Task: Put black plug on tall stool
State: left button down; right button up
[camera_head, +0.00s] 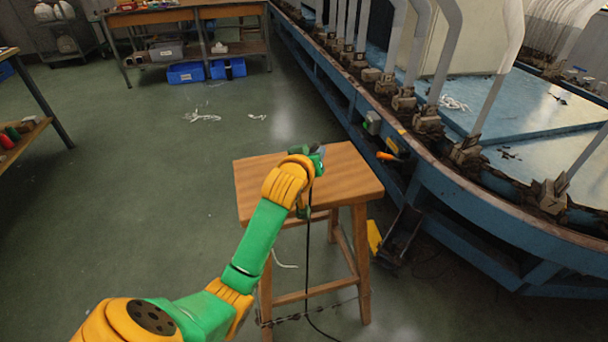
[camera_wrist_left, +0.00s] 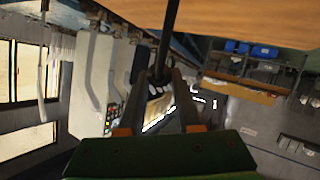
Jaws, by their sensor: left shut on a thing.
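The tall wooden stool (camera_head: 350,175) stands on the green floor in the middle of the head view. A strip of its top (camera_wrist_left: 250,18) also shows along the upper right of the left wrist view. My left gripper (camera_head: 318,158) is over the stool top, its fingers mostly hidden by the wrist. In the left wrist view my left gripper (camera_wrist_left: 158,84) is shut on the black plug (camera_wrist_left: 157,88). A black cord (camera_head: 308,250) hangs from it past the stool's front edge to the floor. I cannot tell whether the plug touches the stool top. My right gripper is not in view.
A blue machine (camera_head: 450,205) with a row of upright white sock forms runs close along the stool's right side. A workbench (camera_head: 185,14) with blue bins (camera_head: 186,73) below stands at the back. White scraps (camera_head: 202,117) lie on the floor. The floor left of the stool is mostly clear.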

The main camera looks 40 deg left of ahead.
pick_arm(q)
jog(key=a+f, duration=0.2)
jog(key=f, duration=0.1)
jog(key=a+f+b, duration=0.1)
jog(key=f, duration=0.1)
jog(key=shift+w+a, duration=0.2)
jog(key=shift+w, duration=0.15)
jog(key=f+b, duration=0.1)
jog(key=f, duration=0.2)
jog(key=shift+a, duration=0.2)
jog(key=shift+f, duration=0.2)
jog(key=shift+r, duration=0.1)
